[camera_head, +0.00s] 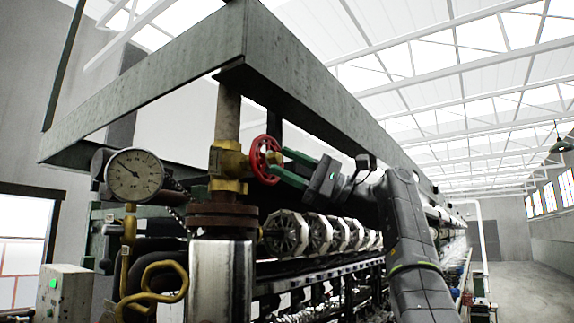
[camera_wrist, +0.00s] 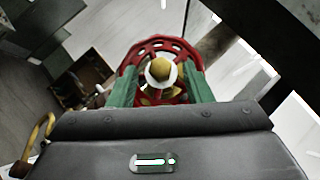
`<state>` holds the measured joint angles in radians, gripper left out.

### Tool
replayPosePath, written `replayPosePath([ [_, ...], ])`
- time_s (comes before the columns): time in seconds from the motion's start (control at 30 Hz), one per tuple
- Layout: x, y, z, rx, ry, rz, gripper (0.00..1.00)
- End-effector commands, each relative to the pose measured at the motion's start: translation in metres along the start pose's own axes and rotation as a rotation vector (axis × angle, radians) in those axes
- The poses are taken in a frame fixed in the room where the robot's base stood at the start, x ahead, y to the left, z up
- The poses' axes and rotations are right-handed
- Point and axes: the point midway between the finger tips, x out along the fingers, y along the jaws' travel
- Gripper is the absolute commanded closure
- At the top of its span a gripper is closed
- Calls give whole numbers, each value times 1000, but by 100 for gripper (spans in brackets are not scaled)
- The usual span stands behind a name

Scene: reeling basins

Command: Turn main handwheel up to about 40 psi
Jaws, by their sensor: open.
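The red main handwheel (camera_head: 259,147) sits on a brass valve body (camera_head: 228,162) on a vertical pipe. In the wrist view the handwheel (camera_wrist: 158,43) shows as a spoked red ring with a pale, brass-edged hub in its middle. My gripper (camera_head: 278,162) is open, with its green fingers reaching to the wheel from the right. In the wrist view its fingers (camera_wrist: 161,80) stand on the left and right of the hub, overlapping the rim. I cannot tell whether they touch it. A round white pressure gauge (camera_head: 135,175) is left of the valve; its figures are too small to read.
A grey steel frame beam (camera_head: 150,85) runs above the valve and gauge. A shiny cylinder (camera_head: 222,280) stands below the valve flange. A curved yellow pipe (camera_head: 163,268) and a box with a green light (camera_head: 64,292) are at lower left. Open floor lies at right.

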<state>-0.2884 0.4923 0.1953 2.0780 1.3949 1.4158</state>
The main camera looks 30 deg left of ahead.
Motion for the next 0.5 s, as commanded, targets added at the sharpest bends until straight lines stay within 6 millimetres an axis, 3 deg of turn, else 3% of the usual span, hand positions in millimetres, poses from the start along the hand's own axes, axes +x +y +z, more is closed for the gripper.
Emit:
replayPosePath([
  [0.5,-107,1,-2,0,3,-4,55],
])
